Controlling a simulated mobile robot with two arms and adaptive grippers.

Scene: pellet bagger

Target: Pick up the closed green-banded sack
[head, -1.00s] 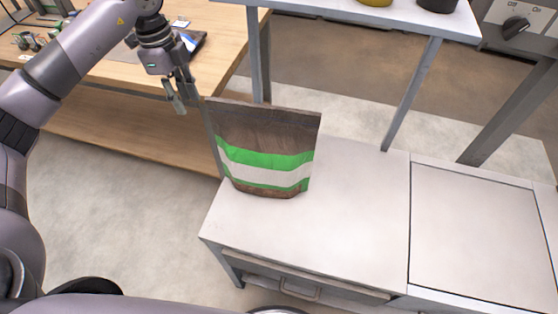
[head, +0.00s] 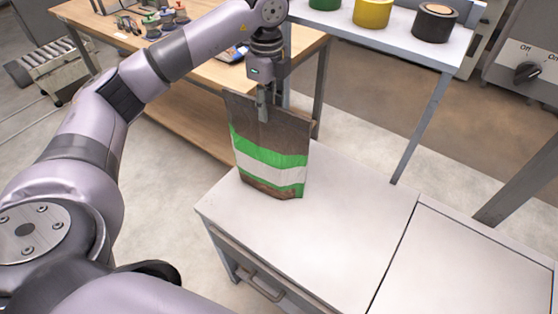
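The green-banded sack (head: 270,155) is brown with green and white bands. It stands upright on the left part of the white-topped bench (head: 330,235), and its top edge looks flat and closed. My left gripper (head: 263,107) points down at the middle of the sack's top edge. One finger shows in front of the brown top panel. The other finger is hidden, so I cannot tell whether they pinch the sack. My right gripper is not in view.
A shelf (head: 400,37) behind the bench carries a green, a yellow and a dark round container. Its metal legs stand close behind the sack. A wooden table (head: 190,85) with small items stands at the back left. The bench top right of the sack is clear.

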